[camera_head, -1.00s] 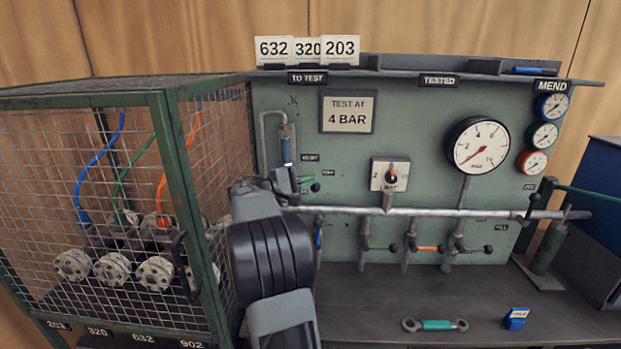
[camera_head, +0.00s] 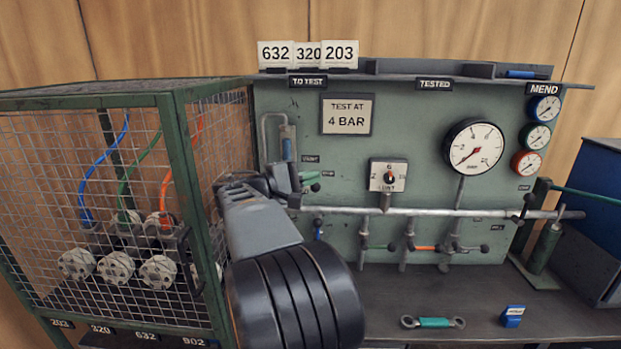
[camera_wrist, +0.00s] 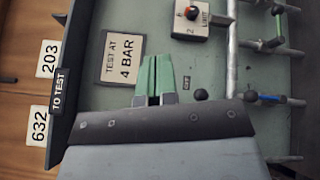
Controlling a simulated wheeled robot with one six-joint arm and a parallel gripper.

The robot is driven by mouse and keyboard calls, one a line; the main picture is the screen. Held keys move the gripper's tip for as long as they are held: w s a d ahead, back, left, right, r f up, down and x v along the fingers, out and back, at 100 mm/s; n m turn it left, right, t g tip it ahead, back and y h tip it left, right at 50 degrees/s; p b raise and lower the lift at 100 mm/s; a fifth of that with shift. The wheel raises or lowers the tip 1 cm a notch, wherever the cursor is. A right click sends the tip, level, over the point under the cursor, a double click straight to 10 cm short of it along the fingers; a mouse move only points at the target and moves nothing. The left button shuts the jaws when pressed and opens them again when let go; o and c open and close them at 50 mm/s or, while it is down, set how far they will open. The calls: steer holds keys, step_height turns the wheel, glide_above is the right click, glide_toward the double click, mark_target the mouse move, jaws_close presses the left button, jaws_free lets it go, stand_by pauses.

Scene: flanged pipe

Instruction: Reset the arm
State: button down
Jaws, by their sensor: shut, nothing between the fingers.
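My gripper (camera_wrist: 154,82) shows in the wrist view with its two green fingers close together, shut and empty, in front of the green test panel (camera_wrist: 200,75). In the head view my gripper (camera_head: 308,182) is at the left part of the panel (camera_head: 420,130), near the left end of the horizontal pipe (camera_head: 400,211). My arm hides part of the panel's lower left and the cage's right edge. Whether the fingers touch anything on the panel cannot be told.
A wire-mesh cage (camera_head: 172,150) with hoses and flanges stands close on the left. A large gauge (camera_head: 475,146), a limit dial (camera_head: 389,175) and several valve levers are on the panel. A green-handled wrench (camera_head: 433,322) and a blue tag (camera_head: 513,316) lie on the bench (camera_head: 400,290).

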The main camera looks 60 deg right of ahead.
stand_by(0.4)
step_height(320, 180, down, 9)
steer(key=a+t+y, duration=0.1)
steer(key=t+y, duration=0.2)
steer(key=y, duration=0.1)
steer(key=w+a+f+t+y+p, duration=0.1)
steer(key=a+f+t+y+p, duration=0.15)
steer(key=a, duration=0.35)
steer(key=w+a+f+t+y+p, duration=0.1)
steer(key=a+f+t+y+p, duration=0.15)
steer(key=a, duration=0.45)
steer(key=a+r+t+y+p, duration=0.1)
steer(key=a+r+y+p, duration=0.1)
steer(key=a, duration=0.4)
steer(key=s+a+r+n+t+y+p, duration=0.1)
steer(key=a+r+y+p, duration=0.1)
steer(key=a+p, duration=0.3)
steer(key=a+r+t+y+p, duration=0.2)
steer(key=a+y+p, duration=0.1)
steer(key=a, duration=0.6)
steer(key=shift+s+a+r+n, duration=0.2)
steer(key=shift+s+r+n, duration=0.1)
steer(key=shift+r+n, duration=0.1)
